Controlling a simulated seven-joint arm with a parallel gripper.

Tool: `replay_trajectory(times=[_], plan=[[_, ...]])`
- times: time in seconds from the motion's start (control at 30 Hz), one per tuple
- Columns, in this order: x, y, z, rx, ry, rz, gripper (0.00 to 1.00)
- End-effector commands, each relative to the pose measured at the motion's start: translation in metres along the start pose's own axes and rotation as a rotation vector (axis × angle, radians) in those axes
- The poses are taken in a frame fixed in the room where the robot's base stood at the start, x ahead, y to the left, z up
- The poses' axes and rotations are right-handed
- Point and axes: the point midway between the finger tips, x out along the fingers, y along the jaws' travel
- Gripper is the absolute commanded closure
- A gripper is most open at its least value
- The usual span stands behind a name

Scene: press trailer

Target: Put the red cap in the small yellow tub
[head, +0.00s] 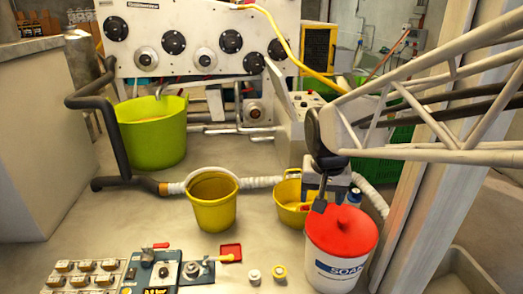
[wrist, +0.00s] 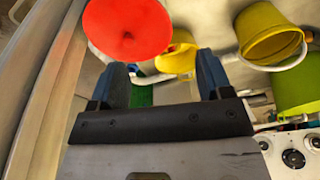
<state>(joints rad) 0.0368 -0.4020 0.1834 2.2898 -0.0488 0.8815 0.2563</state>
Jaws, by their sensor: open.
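A round red cap (head: 342,231) with a small knob sits as a lid on the white bucket marked "SOAK" (head: 340,272). The cap also shows at the upper left of the wrist view (wrist: 125,28). The small yellow tub (head: 290,213) stands on the floor just left of and behind the bucket; it is partly visible in the wrist view (wrist: 177,58). My gripper (head: 322,195) is open and empty, between the tub and the cap in the head view. In the wrist view its two blue-grey fingers (wrist: 162,78) are spread apart with nothing between them.
A larger yellow bucket (head: 214,208) and a green tub (head: 152,135) stand to the left. A machine panel (head: 200,40) with dials is at the back. A small red tray (head: 231,253), a white knob (head: 254,275) and control panels (head: 165,270) lie in front. A pale post (head: 415,190) rises on the right.

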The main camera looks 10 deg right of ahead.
Motion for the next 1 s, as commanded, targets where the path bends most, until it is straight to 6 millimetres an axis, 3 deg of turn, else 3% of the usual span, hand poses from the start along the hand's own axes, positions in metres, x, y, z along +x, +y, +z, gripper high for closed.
replay_trajectory(times=[0.3, 0.5, 0.7, 1.0], plan=[[-0.021, 0.012, 0.089, -0.141, 0.024, -0.024, 0.28], [-0.024, 0.018, 0.130, -0.209, 0.035, -0.036, 0.28], [-0.024, 0.021, 0.147, -0.239, 0.039, -0.040, 0.28], [-0.023, 0.021, 0.149, -0.242, 0.039, -0.040, 0.28]])
